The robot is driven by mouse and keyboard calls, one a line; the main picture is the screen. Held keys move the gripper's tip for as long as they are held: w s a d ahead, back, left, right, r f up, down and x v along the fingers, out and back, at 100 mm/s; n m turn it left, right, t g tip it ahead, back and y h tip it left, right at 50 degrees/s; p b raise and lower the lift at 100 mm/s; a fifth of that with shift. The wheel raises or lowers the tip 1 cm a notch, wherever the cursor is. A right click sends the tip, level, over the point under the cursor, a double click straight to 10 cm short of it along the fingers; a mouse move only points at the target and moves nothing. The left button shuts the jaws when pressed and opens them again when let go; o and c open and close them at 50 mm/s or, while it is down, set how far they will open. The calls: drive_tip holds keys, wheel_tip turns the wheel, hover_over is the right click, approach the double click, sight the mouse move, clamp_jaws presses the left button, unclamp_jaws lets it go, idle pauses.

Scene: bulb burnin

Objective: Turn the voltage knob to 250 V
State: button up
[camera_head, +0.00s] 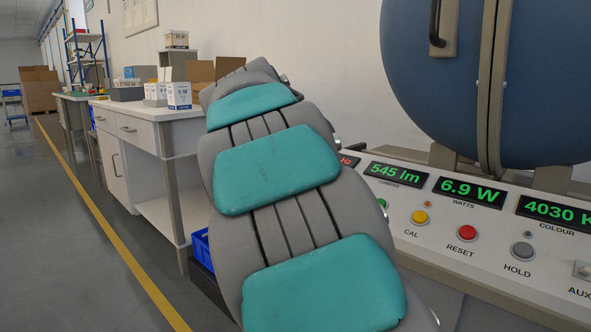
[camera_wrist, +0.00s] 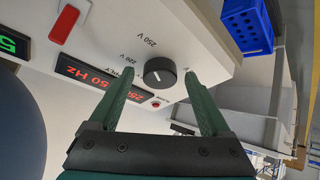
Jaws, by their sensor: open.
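The voltage knob (camera_wrist: 160,72) is a round black dial on the white sloping panel, in the middle of the wrist view. A small pale mark shows on its face; I cannot tell exactly which label it points to. A "250 V" label (camera_wrist: 149,41) is printed above the knob, and another voltage label (camera_wrist: 132,61) is to its upper left. My gripper (camera_wrist: 159,75) is open, with one green finger on each side of the knob in the picture. I see no contact, and the depth between fingertips and knob is unclear. My arm hides the knob in the head view.
A red-lit display (camera_wrist: 85,73), partly behind the left finger, and a small red indicator (camera_wrist: 155,103) are near the knob. CAL (camera_head: 419,217), RESET (camera_head: 467,233) and HOLD (camera_head: 522,251) buttons line the panel. A large blue sphere (camera_head: 480,90) stands behind it. A blue bin (camera_wrist: 246,24) is beyond.

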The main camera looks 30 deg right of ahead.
drive_tip(key=p+v, duration=0.1)
drive_tip(key=v, duration=0.6)
drive_tip(key=shift+s+a+r, duration=0.2)
drive_tip(key=shift+r, duration=0.1)
